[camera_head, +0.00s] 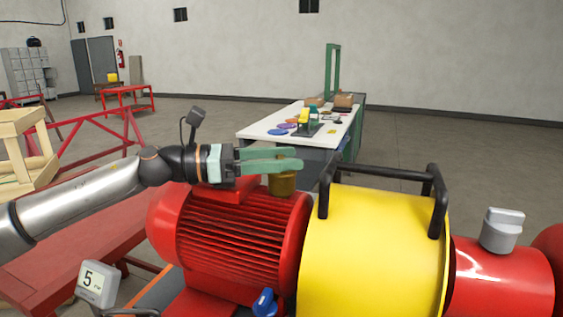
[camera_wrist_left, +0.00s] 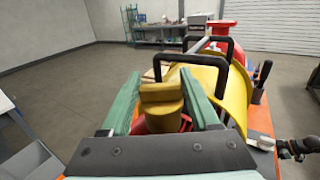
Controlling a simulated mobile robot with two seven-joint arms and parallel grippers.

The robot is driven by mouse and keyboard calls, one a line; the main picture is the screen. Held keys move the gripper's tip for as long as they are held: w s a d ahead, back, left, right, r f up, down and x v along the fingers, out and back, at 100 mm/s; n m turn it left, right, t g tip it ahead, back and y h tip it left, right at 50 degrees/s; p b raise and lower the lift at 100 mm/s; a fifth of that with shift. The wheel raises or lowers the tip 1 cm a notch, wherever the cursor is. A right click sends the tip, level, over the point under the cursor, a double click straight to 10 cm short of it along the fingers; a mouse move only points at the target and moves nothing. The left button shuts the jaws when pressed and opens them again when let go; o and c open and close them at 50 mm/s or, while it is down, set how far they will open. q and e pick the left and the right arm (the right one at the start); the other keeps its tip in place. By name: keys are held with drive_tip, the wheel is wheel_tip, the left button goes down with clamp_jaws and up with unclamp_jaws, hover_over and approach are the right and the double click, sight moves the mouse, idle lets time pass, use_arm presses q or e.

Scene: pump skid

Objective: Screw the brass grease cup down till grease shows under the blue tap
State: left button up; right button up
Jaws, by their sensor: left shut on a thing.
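The brass grease cup (camera_head: 283,183) stands on top of the red finned motor housing (camera_head: 240,235). My left gripper (camera_head: 285,158) reaches in from the left with green fingers at the cup's top. In the left wrist view the cup (camera_wrist_left: 160,110) sits between the two fingers, and the gripper is shut on it. The blue tap (camera_head: 265,302) is at the bottom edge of the head view, low between motor and yellow guard. The space under it is cut off, so I cannot see any grease. My right gripper (camera_wrist_left: 286,148) shows small in the left wrist view; its jaw state is unclear.
The yellow guard (camera_head: 372,250) with black handles (camera_head: 440,200) stands close right of the cup. A display (camera_head: 98,283) reading 5 is at lower left. A grey knob (camera_head: 502,228) tops the red casing at right. A white-topped table (camera_head: 270,127) stands behind.

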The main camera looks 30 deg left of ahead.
use_arm(q)
drive_tip(key=shift+w+a+r+m+g+h+p, duration=0.1)
drive_tip(key=shift+r+m+g+h+p, duration=0.25)
drive_tip(key=shift+m+g+h+p, duration=0.45)
drive_tip(key=shift+m+g+h, duration=0.4)
drive_tip(key=shift+m+g, duration=0.1)
drive_tip(key=shift+g, duration=0.3)
drive_tip(key=shift+f+m+g+h+p, duration=0.1)
drive_tip(key=shift+m+g+h+p, duration=0.25)
drive_tip(key=shift+g+p, duration=0.25)
drive_tip(key=shift+f+m, duration=0.1)
drive_tip(key=shift+m, duration=0.15)
use_arm(e)
drive_tip(key=shift+s+d+r+h, duration=0.15)
drive_tip(key=shift+s+d+r, duration=0.25)
drive_tip(key=shift+d, duration=0.15)
drive_tip(key=shift+s+d+r+h, duration=0.15)
drive_tip(key=shift+s+d+r, duration=0.25)
drive_tip(key=shift+d, duration=0.15)
drive_tip(key=shift+w, duration=0.1)
use_arm(q)
drive_tip(key=o, duration=1.4)
drive_tip(key=shift+c, duration=0.2)
drive_tip(key=shift+f, duration=0.1)
use_arm(e)
drive_tip(key=shift+a, duration=0.1)
